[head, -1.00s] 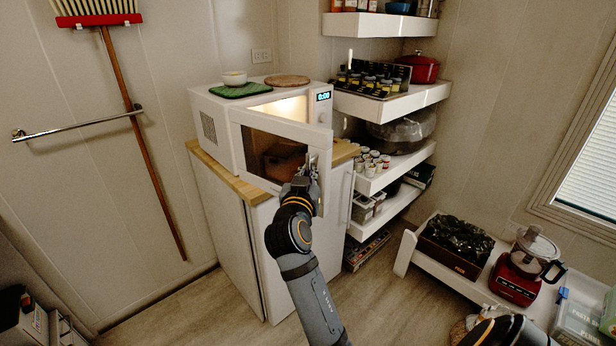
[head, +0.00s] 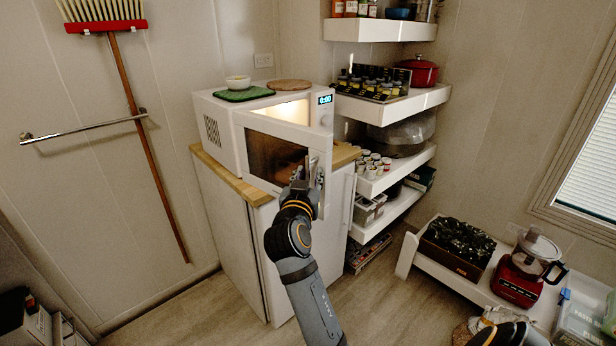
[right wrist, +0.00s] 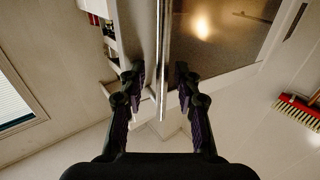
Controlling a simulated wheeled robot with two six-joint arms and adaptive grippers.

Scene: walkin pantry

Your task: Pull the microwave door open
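The white microwave (head: 222,133) stands on a wood-topped cabinet. Its door (head: 285,125) is partly open, hinged at the left, and the lit interior shows above the door's top edge. In the right wrist view the door (right wrist: 225,84) is at the upper right, with its dark window. The upright metal handle (right wrist: 163,50) runs between the fingers of my right gripper (right wrist: 160,82). The fingers are apart, one on each side of the bar, with a visible gap to it. In the head view my right gripper (head: 307,177) is at the door's free edge. My left gripper is not in view.
A low bench (head: 425,262) holds a red food processor (head: 518,284). Floor in front is clear.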

